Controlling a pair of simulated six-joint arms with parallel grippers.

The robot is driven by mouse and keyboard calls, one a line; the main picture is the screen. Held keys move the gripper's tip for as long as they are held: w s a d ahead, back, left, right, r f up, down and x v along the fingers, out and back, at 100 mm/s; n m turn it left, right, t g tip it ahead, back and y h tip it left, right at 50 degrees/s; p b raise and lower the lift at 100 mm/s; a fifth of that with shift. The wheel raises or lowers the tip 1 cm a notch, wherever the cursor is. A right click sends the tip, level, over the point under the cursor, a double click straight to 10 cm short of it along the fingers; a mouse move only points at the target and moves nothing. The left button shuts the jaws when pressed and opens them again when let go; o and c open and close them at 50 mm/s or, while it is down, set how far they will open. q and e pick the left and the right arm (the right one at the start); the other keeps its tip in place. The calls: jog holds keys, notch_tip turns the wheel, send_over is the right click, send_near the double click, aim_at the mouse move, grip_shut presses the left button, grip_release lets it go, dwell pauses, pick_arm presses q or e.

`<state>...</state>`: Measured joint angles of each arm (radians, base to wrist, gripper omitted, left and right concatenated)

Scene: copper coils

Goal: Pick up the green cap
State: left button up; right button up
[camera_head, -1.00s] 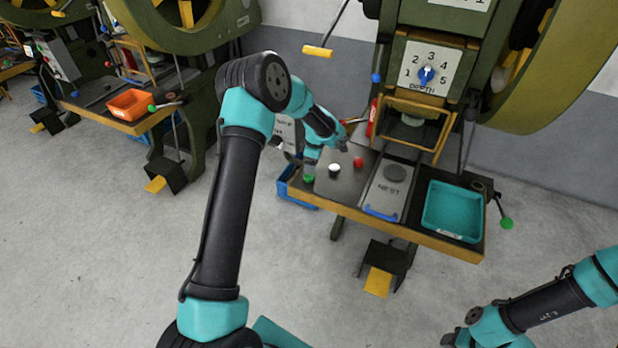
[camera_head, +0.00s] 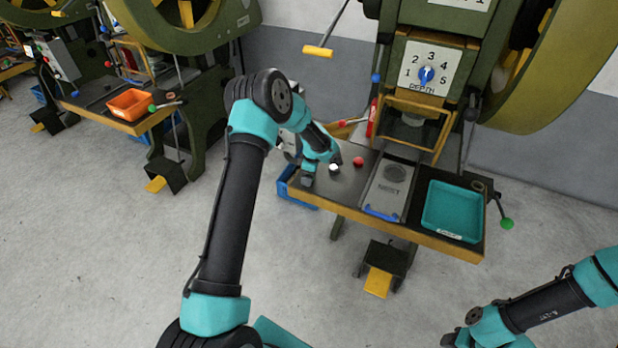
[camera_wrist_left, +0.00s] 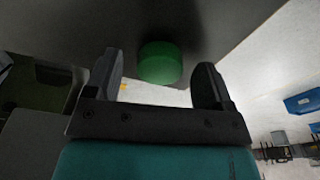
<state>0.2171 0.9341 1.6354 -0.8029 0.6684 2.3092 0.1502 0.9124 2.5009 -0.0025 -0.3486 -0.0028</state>
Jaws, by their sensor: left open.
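The green cap (camera_wrist_left: 160,63) shows in the left wrist view as a short green cylinder near the edge of a dark grey table surface. My left gripper (camera_head: 308,181) is open and low at the left front corner of the press table. In the left wrist view, its two fingers stand on either side of the cap, with visible gaps to both. In the head view the cap is hidden by this gripper. My right gripper (camera_head: 451,339) is at the bottom right, away from the table, and its jaws are too small to read.
A white cap (camera_head: 334,168) and a red cap (camera_head: 358,161) stand to the right of my left gripper. Beyond them are the nest plate (camera_head: 391,189) and a teal tray (camera_head: 452,210). A blue bin (camera_head: 300,194) hangs at the table's left side.

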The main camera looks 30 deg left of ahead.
pick_arm(q)
jog(key=shift+f, duration=0.15)
dwell(0.3)
jog(key=c, duration=1)
jog(key=shift+r, duration=0.95)
jog(key=shift+s+d+r, duration=0.1)
jog(key=shift+s+r, duration=0.05)
jog(key=shift+r, duration=0.75)
jog(key=s+d+r, duration=0.1)
jog(key=s+d, duration=0.7)
jog(key=s, duration=0.5)
jog(key=shift+s+r, duration=0.15)
jog(key=shift+s, duration=0.05)
